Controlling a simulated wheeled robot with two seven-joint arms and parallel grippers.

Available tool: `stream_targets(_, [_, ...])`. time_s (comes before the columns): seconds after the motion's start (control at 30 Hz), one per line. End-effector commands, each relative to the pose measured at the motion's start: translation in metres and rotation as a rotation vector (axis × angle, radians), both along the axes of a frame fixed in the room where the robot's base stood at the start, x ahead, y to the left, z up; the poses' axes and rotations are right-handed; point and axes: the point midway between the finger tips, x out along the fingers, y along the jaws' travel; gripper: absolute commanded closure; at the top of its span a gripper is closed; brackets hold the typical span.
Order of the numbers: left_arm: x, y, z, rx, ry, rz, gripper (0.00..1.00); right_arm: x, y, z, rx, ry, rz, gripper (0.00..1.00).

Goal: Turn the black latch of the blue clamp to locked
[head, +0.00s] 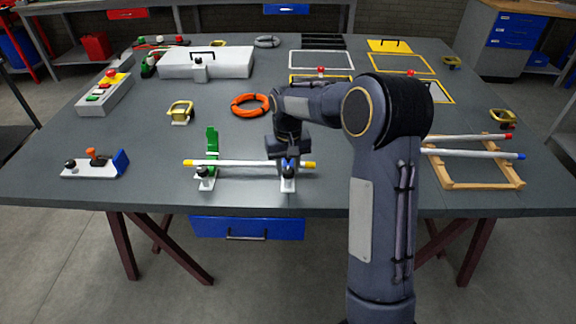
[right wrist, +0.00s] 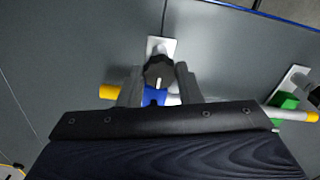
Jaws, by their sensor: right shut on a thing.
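The blue clamp (head: 289,168) stands on a white base near the front middle of the table; my gripper hides its upper part. It also shows in the right wrist view (right wrist: 155,96). Its black latch (right wrist: 158,70) is a round knob with a white mark pointing roughly along the base. My right gripper (right wrist: 158,78) points down with one finger on each side of the latch, shut on it; it shows in the head view too (head: 288,156). A white rod (head: 247,164) with yellow ends lies across the blue clamp and the green clamp. My left gripper is not in view.
The green clamp (head: 212,142) stands left of the blue one with its green arm upright. A wooden frame with rods (head: 470,184) lies to the right. An orange ring (head: 250,105) lies behind. A white fixture (head: 94,168) with an orange handle sits at the left front.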

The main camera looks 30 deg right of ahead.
Motion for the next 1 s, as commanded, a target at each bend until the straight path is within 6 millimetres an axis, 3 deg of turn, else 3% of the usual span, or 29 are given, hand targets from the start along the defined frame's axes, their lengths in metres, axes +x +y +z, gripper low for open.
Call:
stream_targets(0.37, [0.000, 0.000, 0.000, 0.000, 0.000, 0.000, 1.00, 0.001, 0.000, 0.001, 0.000, -0.005, -0.007, 0.91])
stream_targets(0.4, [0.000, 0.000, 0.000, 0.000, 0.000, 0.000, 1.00, 0.001, 0.000, 0.001, 0.000, -0.005, -0.007, 0.66])
stream_targets(0.47, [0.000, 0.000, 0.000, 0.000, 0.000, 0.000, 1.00, 0.001, 0.000, 0.001, -0.001, -0.005, -0.007, 0.59])
stream_targets(0.77, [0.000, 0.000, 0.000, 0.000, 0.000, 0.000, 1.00, 0.001, 0.000, 0.003, 0.000, -0.003, -0.005, 0.59])
stream_targets(1.0, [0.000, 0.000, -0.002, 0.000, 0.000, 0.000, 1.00, 0.001, 0.000, 0.037, 0.000, -0.007, -0.005, 0.59])
